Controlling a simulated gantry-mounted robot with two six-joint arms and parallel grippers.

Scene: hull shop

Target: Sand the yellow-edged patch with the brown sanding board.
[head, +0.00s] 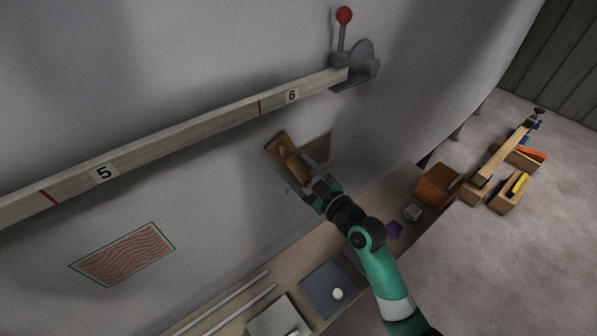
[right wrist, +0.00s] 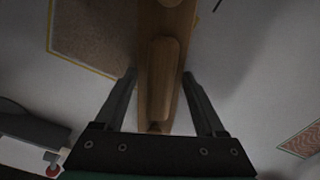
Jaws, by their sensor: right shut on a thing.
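The brown sanding board (head: 279,150) is held in my right gripper (head: 306,177), close to the pale hull wall. In the right wrist view the board (right wrist: 176,20) runs up between the two fingers, which are shut on its raised wooden handle (right wrist: 163,75). The yellow-edged patch (head: 318,148) is a tan area just right of the board and partly hidden by the board and gripper. In the right wrist view the patch (right wrist: 92,35) lies left of the board, with its yellow border showing. I cannot tell whether the board touches the wall. My left gripper is not in view.
A green-edged patch with red wavy lines (head: 125,254) is lower left on the wall. A numbered rail (head: 200,133) runs above, ending at a red-knobbed lever (head: 343,30). Below, a bench holds a dark grey plate (head: 320,283), rods and an orange-brown box (head: 437,186).

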